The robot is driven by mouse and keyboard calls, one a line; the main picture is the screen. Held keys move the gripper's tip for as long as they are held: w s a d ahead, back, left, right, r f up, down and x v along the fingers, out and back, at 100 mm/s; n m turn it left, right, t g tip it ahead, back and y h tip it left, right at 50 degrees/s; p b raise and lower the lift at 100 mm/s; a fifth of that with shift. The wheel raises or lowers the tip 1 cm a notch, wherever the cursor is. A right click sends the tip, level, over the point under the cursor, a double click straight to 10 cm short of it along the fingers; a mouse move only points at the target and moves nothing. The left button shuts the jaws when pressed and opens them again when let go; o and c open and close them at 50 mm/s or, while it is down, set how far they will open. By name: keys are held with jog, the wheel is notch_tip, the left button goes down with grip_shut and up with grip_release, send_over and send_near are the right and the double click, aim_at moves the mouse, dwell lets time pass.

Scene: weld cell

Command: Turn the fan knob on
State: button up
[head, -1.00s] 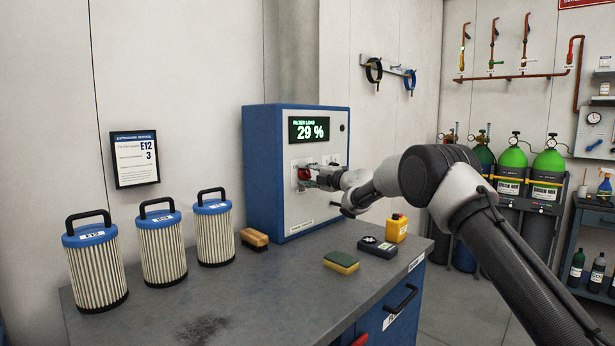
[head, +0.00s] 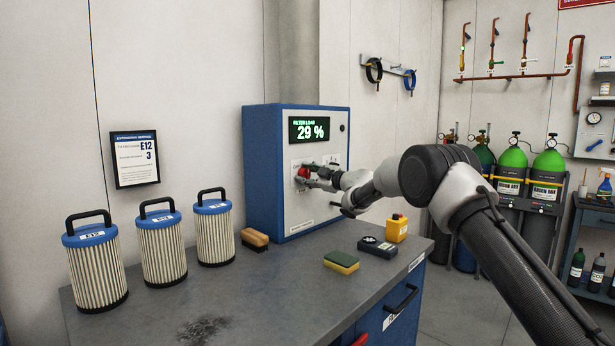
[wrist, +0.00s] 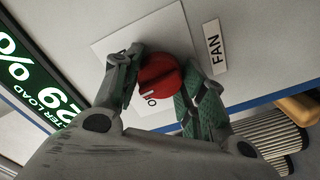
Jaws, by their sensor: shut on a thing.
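The red fan knob (head: 304,172) is on the white front of the blue filter cabinet (head: 263,170), below a green display reading "FILTER LOAD 29 %". My gripper (head: 308,177) reaches it from the right. In the wrist view, the knob (wrist: 160,76) sits between the two fingers of my gripper (wrist: 163,80), which is shut on it. A "FAN" label (wrist: 214,47) is beside the knob's white plate. Dial marks show partly below the knob; the fingers hide the rest, and I cannot tell the knob's exact setting.
Three pleated filters (head: 162,250) stand on the grey bench (head: 235,312) at the left. A brush (head: 254,238), a sponge (head: 341,262), a dark handheld device (head: 377,245) and a yellow box (head: 396,228) lie in front of and beside the cabinet. Green-topped cylinders stand at the right.

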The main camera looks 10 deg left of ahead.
jog(key=m, duration=0.5)
jog(key=shift+f+m, duration=0.1)
jog(key=shift+m, duration=2.4)
jog(key=o, duration=1.1)
jog(key=shift+c, duration=0.2)
jog(key=shift+d, duration=0.1)
jog(key=v, duration=1.2)
